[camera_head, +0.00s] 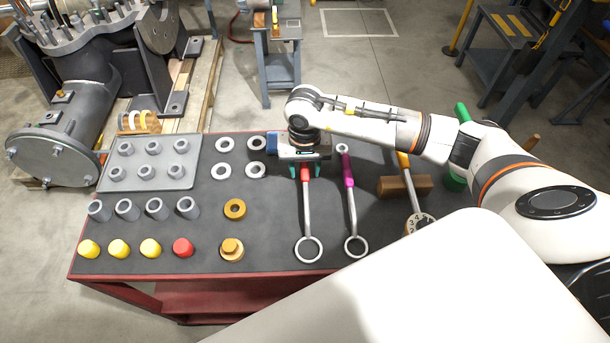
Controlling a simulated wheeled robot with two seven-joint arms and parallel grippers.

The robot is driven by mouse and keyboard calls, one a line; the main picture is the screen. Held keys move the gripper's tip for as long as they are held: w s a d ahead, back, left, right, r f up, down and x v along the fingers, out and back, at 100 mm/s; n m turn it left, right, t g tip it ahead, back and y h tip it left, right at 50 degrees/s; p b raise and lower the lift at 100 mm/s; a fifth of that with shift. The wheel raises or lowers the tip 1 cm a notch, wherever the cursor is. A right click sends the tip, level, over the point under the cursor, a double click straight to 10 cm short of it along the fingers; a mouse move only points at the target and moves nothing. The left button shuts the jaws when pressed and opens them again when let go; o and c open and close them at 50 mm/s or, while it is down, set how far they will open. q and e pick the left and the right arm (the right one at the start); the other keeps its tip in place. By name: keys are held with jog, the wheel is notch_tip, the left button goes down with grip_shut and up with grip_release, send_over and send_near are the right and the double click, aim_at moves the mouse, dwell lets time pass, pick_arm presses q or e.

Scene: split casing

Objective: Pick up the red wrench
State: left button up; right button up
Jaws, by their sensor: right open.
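The red wrench (307,213) lies on the dark table top. It has a red grip section at its far end, a grey shaft, and a ring at the near end. My right gripper (305,171) is over the wrench's red part, pointing down, with its teal fingertips on either side of it. The gripper is open; whether the fingers touch the wrench cannot be told. The gripper body hides the wrench's far end. My left gripper is not in view.
A magenta wrench (349,192) lies close to the right. Further right are a wooden block (404,186) and a yellow-handled tool. Grey sleeves, white rings, yellow caps, a red cap (183,247) and brass fittings (232,249) fill the left of the table (275,262).

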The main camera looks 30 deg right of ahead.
jog(key=shift+c, duration=0.4)
grip_shut()
jog(key=shift+r, duration=0.1)
notch_tip(320, 180, up, 10)
jog(key=shift+b, duration=1)
jog(key=c, duration=0.5)
grip_release()
grip_shut()
